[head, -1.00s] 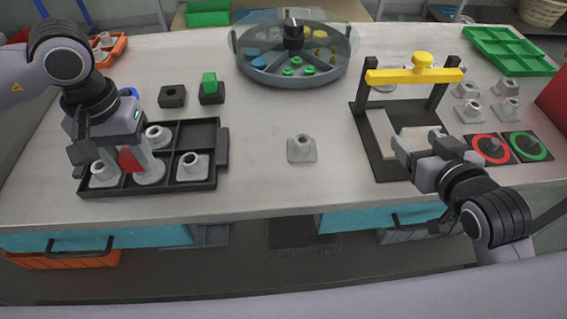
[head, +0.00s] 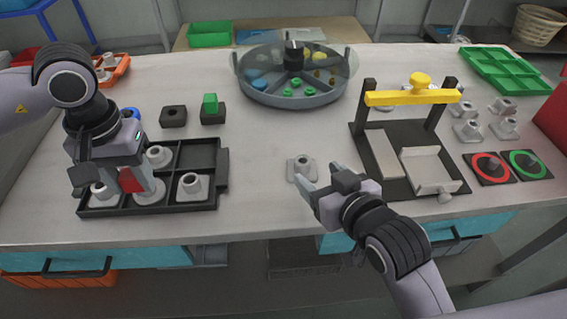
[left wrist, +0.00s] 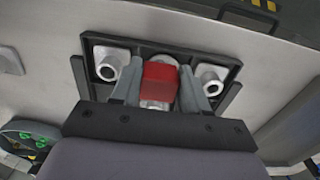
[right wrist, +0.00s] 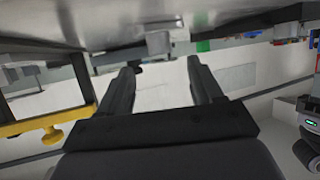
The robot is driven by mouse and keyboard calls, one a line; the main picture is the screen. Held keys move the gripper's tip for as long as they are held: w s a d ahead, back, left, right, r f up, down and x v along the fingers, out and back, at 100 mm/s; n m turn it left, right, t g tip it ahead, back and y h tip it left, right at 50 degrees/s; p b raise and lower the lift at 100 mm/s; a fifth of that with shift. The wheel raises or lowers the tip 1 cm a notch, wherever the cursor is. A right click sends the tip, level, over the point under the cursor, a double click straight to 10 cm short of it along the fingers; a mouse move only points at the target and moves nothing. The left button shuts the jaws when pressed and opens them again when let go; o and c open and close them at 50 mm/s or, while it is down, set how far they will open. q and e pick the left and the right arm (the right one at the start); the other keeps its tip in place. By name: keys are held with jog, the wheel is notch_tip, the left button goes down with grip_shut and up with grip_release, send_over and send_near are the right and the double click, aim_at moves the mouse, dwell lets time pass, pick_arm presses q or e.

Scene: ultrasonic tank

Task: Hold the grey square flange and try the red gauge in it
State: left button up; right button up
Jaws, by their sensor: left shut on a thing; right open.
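The grey square flange (head: 302,167), with a square base and a raised collar, sits alone on the bench near the middle in the head view. My right gripper (head: 319,180) is open and empty at its near right side; I cannot tell whether it touches the flange. A grey piece (right wrist: 158,42), perhaps this flange, shows beyond the fingers in the right wrist view. My left gripper (head: 136,184) is shut on the red gauge (head: 130,180), over a grey flange in the black tray.
The black tray (head: 222,168) holds several grey flanges. A dark fixture (head: 400,187) with a yellow-handled bar (head: 412,97) stands right of my right gripper, near red (head: 489,166) and green (head: 528,164) ringed pads. A round covered carousel (head: 293,80) stands behind. Bench between tray and square flange is clear.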

aim_at(306, 164)
jog(key=shift+x, duration=3.2)
grip_shut()
